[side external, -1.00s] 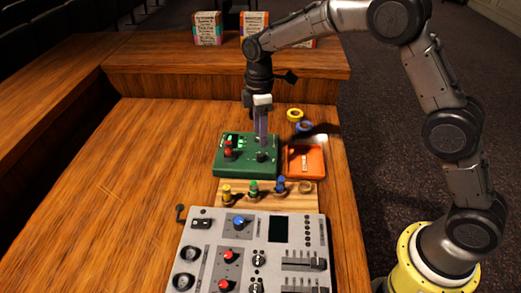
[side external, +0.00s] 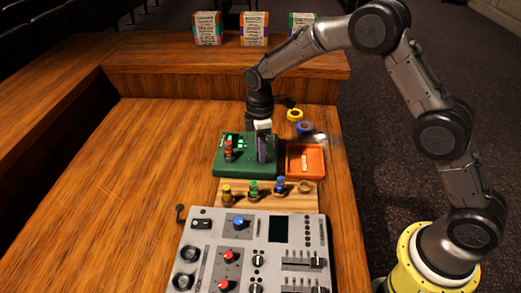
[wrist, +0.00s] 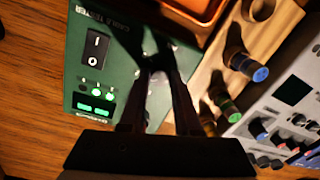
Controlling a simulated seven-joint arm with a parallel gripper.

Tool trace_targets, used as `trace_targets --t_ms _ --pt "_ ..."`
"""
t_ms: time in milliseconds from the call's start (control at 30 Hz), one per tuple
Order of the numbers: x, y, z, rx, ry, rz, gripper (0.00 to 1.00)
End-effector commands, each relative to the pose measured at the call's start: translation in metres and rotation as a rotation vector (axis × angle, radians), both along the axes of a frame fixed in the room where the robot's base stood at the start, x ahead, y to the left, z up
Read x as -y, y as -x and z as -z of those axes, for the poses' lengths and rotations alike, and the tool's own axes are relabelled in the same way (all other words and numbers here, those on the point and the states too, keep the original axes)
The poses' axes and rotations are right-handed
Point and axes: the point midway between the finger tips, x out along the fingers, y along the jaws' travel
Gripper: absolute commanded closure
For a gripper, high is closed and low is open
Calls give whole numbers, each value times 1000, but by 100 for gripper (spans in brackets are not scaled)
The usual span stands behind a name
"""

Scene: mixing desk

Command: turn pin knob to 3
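The green cable tester (side external: 232,168) lies on the wooden desk, and it also fills the left half of the wrist view (wrist: 128,30). My gripper (side external: 263,160) points straight down at the right part of its top, where a dark round knob stood in the earlier side view. That knob is now hidden behind the fingers. In the wrist view, the fingertips (wrist: 157,58) reach into dark shadow over the tester with a gap between the fingers. I cannot tell whether they touch or clasp the knob. No numbers around it are readable.
An orange tray (side external: 319,160) sits close to the right. Blue (side external: 280,185), green (side external: 253,188) and yellow (side external: 227,193) connectors stand in front, before the grey mixer (side external: 205,240). The desk's left is clear.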

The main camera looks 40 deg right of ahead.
Motion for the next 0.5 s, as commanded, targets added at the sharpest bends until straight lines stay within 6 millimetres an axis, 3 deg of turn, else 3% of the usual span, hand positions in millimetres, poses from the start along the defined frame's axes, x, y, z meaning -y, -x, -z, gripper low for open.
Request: trace_targets --t_ms 33,133,167,500 --pt "0 0 0 0 0 0 80" --pt "0 0 0 0 0 0 98" --pt "0 0 0 -1 0 0 100" --pt "0 0 -1 -1 -1 17 100"
